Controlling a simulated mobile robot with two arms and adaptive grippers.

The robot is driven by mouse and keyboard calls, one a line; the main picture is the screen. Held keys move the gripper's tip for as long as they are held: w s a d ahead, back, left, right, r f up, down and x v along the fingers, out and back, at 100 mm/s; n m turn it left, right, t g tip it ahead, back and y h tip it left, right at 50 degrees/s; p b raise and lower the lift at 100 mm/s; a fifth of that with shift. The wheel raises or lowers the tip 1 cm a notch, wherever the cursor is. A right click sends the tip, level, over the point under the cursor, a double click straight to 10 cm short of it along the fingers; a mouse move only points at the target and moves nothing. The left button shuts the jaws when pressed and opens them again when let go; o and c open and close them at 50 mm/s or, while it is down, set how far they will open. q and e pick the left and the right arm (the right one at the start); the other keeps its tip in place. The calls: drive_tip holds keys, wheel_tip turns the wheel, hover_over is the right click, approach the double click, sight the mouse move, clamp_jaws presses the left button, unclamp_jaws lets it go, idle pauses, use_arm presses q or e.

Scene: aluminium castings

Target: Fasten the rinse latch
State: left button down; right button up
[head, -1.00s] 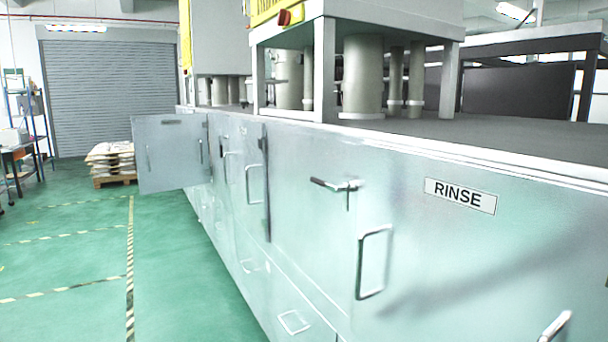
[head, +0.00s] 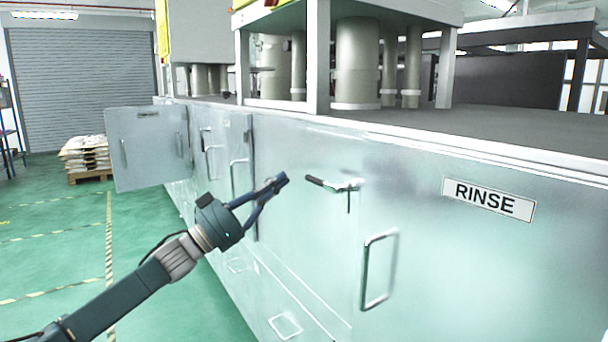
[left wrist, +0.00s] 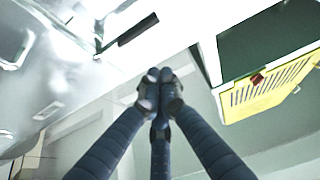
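The rinse latch (head: 333,185) is a lever with a black grip on the cabinet front, left of the RINSE label (head: 488,199). Its grip points left and slightly up, and a short metal piece hangs below its pivot. In the left wrist view the latch's black grip (left wrist: 138,29) shows above the fingertips. My left gripper (head: 278,182) is just left of the grip's end, apart from it in the picture. Its fingertips (left wrist: 159,88) are together with nothing seen between them. My right gripper is in neither current view.
A bar handle (head: 379,268) stands out from the panel below right of the latch. A cabinet door (head: 150,150) swings open farther along the row. A pallet of sacks (head: 86,158) stands beyond it. The green floor (head: 55,255) at left is clear.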

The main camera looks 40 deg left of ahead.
use_arm(q)
drive_tip(key=shift+r, duration=0.1)
drive_tip(key=p+x, duration=0.5)
drive_tip(key=x, duration=0.5)
drive_tip(key=shift+s+a+f, duration=0.1)
drive_tip(key=shift+s+f, duration=0.1)
drive_tip(key=shift+f, duration=0.85)
drive_tip(key=shift+s+a+f, duration=0.1)
drive_tip(key=shift+s+f, duration=0.1)
drive_tip(key=shift+f, duration=0.85)
